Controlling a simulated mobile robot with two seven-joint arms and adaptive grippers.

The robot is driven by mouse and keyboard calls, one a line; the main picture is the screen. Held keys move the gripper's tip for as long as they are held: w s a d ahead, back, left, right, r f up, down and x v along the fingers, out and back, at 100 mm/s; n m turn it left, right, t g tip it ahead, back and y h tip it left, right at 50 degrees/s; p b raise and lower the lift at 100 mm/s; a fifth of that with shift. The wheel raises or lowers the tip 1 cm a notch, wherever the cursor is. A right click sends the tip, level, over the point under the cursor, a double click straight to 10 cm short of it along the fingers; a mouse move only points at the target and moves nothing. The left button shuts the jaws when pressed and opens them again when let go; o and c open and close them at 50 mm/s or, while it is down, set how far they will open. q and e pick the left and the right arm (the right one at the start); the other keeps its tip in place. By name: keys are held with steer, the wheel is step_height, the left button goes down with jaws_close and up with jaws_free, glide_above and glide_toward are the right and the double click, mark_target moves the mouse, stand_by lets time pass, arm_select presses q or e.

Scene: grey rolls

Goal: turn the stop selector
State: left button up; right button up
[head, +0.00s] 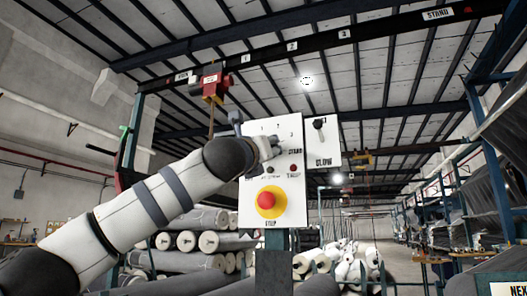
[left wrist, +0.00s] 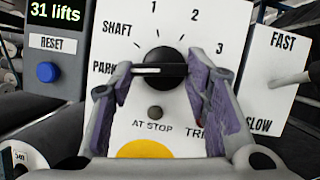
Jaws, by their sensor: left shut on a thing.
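The stop selector (left wrist: 152,60) is a round black knob with a light level bar across it, on a white panel (head: 289,188). In the left wrist view its dial reads PARK, SHAFT, 1, 2 and 3. The bar's left end lies near PARK; which end is the pointer I cannot tell. My right gripper is not in view.
A red stop button (head: 266,199) on a yellow ring sits low on the panel. A FAST/SLOW box (head: 323,142) with a lever (left wrist: 292,78) is close at right. A 31 lifts counter and blue reset button (left wrist: 47,72) are at left. Grey rolls (head: 185,262) lie behind.

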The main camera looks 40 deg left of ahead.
arm_select(q)
steer(key=o, duration=1.2)
steer(key=shift+c, duration=0.2)
steer(key=v, duration=1.2)
